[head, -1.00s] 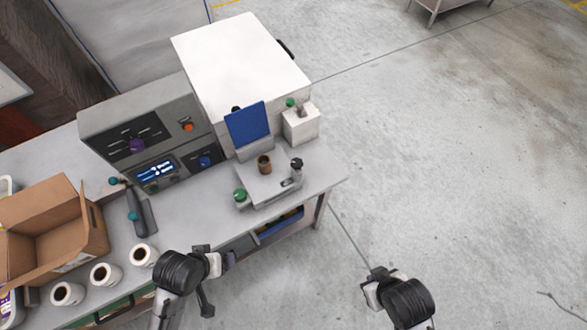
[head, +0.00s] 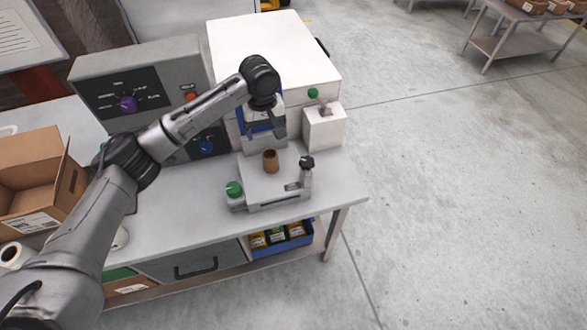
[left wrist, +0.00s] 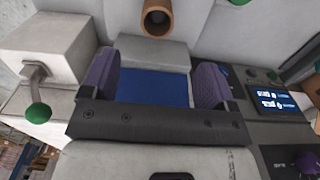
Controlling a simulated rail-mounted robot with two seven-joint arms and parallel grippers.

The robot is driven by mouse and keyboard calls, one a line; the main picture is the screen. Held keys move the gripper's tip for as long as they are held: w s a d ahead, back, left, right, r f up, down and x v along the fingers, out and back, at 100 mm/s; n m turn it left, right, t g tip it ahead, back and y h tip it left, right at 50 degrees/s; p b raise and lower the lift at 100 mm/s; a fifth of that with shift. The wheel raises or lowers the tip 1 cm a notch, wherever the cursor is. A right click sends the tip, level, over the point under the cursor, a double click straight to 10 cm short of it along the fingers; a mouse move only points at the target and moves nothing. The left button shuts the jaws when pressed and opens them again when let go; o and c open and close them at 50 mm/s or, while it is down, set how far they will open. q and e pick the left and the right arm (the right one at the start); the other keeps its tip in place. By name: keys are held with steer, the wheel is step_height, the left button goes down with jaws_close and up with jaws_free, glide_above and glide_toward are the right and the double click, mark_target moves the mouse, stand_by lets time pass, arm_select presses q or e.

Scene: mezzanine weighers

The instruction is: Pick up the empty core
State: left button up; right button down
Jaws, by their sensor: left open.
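The empty core is a short brown tube (head: 270,161) standing upright on the plate of the small weigher (head: 268,196). It also shows in the left wrist view (left wrist: 146,24) at the top edge, partly cut off, with its dark hollow end visible. My left gripper (head: 265,133) is open and empty, above and slightly behind the core, in front of the weigher's blue display. In the left wrist view its purple-padded fingers (left wrist: 155,72) are spread apart, with the core beyond their tips and not between them. My right gripper is out of view.
A white box with a green knob (head: 323,127) stands right of the display. A large white cabinet (head: 270,50) and a grey control panel (head: 140,85) stand behind. An open cardboard box (head: 35,185) sits at the left. The bench front (head: 200,225) is clear.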

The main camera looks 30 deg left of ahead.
arm_select(q)
steer(key=b, duration=0.1)
glide_above(270, 158)
step_height(270, 158, down, 8)
steer(key=shift+d+f+b, duration=0.1)
steer(key=shift+f+b, duration=0.65)
steer(key=shift+f, duration=1.9)
steer(key=c, duration=1)
